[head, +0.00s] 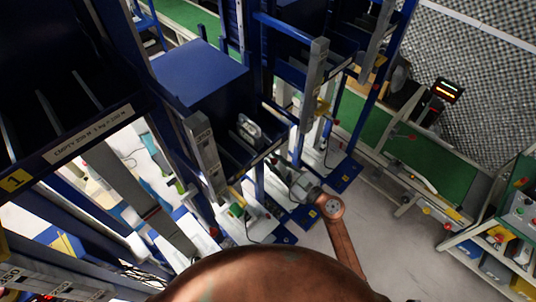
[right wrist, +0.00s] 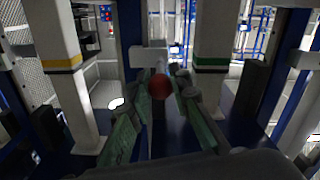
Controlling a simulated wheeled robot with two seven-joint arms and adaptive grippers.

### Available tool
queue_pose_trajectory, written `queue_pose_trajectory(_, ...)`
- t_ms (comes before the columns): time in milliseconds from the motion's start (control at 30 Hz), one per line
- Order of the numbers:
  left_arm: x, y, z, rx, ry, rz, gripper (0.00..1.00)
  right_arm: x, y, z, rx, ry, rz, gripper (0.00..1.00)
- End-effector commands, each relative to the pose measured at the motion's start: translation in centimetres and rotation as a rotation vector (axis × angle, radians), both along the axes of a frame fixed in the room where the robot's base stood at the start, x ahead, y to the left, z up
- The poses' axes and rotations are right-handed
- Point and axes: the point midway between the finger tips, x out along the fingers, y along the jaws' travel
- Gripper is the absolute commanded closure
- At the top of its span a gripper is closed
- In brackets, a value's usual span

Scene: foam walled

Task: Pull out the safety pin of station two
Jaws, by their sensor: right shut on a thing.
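The safety pin's red ball knob (right wrist: 159,86) shows in the right wrist view, in front of a small white block (right wrist: 149,58). My right gripper (right wrist: 160,90) has its two green-padded fingers on either side of the knob and is shut on it. The pin's shaft is hidden behind the knob, so I cannot tell how deep it sits. In the head view my right gripper (head: 297,182) reaches in low among the blue posts, and the pin cannot be made out there. I cannot read the station's number at the gripper. My left gripper is not in view.
A white post with a yellow band (right wrist: 62,62) stands left of the gripper and one with a green band (right wrist: 211,62) stands right. Blue racks fill the left of the head view. A green-topped conveyor (head: 432,165) lies right. Grey floor (head: 385,235) is clear beside my arm.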

Motion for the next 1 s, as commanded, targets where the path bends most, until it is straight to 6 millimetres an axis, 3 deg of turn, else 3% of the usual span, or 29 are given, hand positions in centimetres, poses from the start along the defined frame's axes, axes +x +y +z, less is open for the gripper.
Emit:
queue_pose_trajectory(33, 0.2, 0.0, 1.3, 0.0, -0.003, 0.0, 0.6, -1.0, -1.1, 0.3, -0.004, 0.007, -0.003, 1.0)
queue_pose_trajectory(200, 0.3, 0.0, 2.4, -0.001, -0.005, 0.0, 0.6, -3.2, -3.2, 0.1, -0.005, 0.003, -0.003, 1.0)
queue_pose_trajectory(567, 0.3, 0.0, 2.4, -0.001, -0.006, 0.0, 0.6, -3.8, -3.9, -0.1, -0.004, 0.002, -0.003, 1.0)
queue_pose_trajectory(600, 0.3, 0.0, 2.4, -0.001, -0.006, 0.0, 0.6, -3.8, -3.9, -0.2, -0.004, 0.002, -0.003, 0.81)
queue_pose_trajectory(867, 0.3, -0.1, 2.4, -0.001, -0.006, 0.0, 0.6, -3.7, -3.8, -0.1, -0.003, 0.001, -0.002, 0.63)
queue_pose_trajectory(1000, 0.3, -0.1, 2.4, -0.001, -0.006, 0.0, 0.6, -3.7, -3.8, -0.1, -0.003, 0.001, -0.001, 0.63)
